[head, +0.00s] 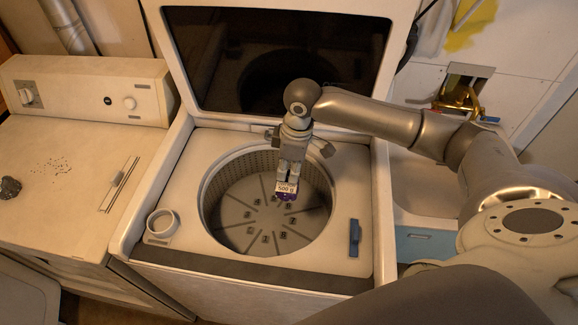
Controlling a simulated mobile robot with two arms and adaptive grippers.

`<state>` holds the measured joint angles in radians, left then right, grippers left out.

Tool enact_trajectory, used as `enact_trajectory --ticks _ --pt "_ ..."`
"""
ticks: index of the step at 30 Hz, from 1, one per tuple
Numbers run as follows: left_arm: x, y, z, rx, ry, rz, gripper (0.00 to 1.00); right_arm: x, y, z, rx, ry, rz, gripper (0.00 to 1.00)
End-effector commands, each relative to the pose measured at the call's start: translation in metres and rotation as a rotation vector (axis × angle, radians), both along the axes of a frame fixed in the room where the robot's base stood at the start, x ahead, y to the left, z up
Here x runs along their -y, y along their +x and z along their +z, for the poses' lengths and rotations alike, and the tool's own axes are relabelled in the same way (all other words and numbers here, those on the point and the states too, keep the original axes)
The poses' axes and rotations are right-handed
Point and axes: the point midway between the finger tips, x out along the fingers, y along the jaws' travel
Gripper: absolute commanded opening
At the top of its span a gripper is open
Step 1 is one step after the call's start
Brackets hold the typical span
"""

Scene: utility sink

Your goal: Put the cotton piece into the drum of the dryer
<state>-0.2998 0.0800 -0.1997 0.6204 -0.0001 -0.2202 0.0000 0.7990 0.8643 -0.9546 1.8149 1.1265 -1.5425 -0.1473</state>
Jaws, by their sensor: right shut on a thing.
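My right gripper (289,172) points down over the open drum (225,200) of the top-loading machine. It is shut on a small white and purple piece with "500 g" printed on it, which I take for the cotton piece (286,190). The piece hangs at the fingertips above the drum, inside the outline of its round opening. Its height above the drum floor is hard to tell. The drum has a perforated wall and a grey floor with radial ribs and numbers. My left gripper is not in view.
The machine's lid (275,60) stands open behind the drum. A white cup-like ring (162,223) is at the front left of the rim, a blue latch (354,238) at the right. A second white machine (75,170) with a dark lump (10,187) stands left. A brass faucet (460,98) is at right.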

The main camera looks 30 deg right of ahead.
Motion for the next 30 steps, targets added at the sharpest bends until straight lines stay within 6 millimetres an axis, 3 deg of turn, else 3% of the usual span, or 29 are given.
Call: enact_trajectory --ticks 1,9,17,24,30 --pt "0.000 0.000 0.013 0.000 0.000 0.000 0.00 0.000 0.001 0.013 0.003 0.002 0.000 0.00" --pt "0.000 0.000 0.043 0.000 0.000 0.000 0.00 0.000 0.001 0.040 0.003 0.002 0.000 0.00" --pt "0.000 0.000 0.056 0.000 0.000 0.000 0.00 0.000 0.001 0.067 0.003 0.001 0.000 0.00" --pt "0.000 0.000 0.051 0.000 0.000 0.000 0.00 0.000 0.001 0.089 0.003 0.001 0.001 0.00" --pt "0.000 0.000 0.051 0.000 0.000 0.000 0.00 0.000 0.000 0.091 0.001 0.000 0.000 0.00"
